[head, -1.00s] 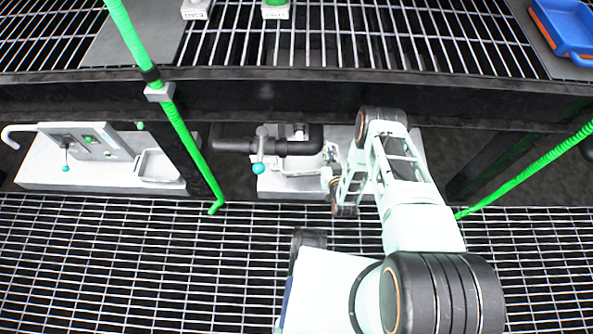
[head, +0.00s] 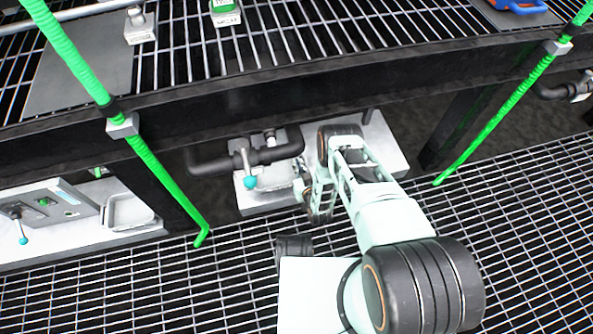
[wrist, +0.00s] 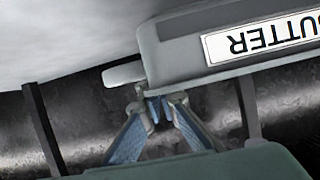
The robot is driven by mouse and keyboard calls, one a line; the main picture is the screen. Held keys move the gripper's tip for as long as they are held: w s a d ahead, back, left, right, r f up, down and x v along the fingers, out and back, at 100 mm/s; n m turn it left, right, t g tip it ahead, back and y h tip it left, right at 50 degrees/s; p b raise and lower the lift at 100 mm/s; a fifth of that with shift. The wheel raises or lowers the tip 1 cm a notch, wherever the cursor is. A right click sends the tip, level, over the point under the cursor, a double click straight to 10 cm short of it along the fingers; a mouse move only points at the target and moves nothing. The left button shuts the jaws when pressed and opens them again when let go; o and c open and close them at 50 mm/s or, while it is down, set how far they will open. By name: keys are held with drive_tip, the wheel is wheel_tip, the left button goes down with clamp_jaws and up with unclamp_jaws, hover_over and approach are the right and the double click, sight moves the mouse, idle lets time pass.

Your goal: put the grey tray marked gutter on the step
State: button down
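The grey tray marked GUTTER (wrist: 190,62) fills the upper right of the wrist view, its white label upside down there. A small light tab (wrist: 122,74) sticks out at its left end. My gripper (wrist: 157,104) has its blue-padded fingertips close together at the tray's lower left edge; whether they pinch it is unclear. In the head view my gripper (head: 304,188) is low beside the black pipe, mostly hidden by my arm. A grey tray (head: 273,181) there is partly hidden by the pipe and my arm. I cannot tell which surface is the step.
A black pipe with a teal-knobbed valve (head: 249,183) is left of my gripper. A dark beam (head: 300,95) crosses above. Green posts (head: 165,160) stand either side. Another light tray (head: 128,212) sits left by a control panel (head: 50,212).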

wheel_tip(320, 180, down, 3)
drive_tip(key=shift+f+b, duration=0.1)
drive_tip(key=shift+b, duration=0.6)
drive_tip(key=c, duration=2.7)
unclamp_jaws()
drive_tip(key=shift+f, duration=0.1)
drive_tip(key=o, duration=0.5)
drive_tip(key=shift+o, duration=0.2)
drive_tip(key=shift+s+r, duration=0.1)
drive_tip(key=shift+r, duration=0.15)
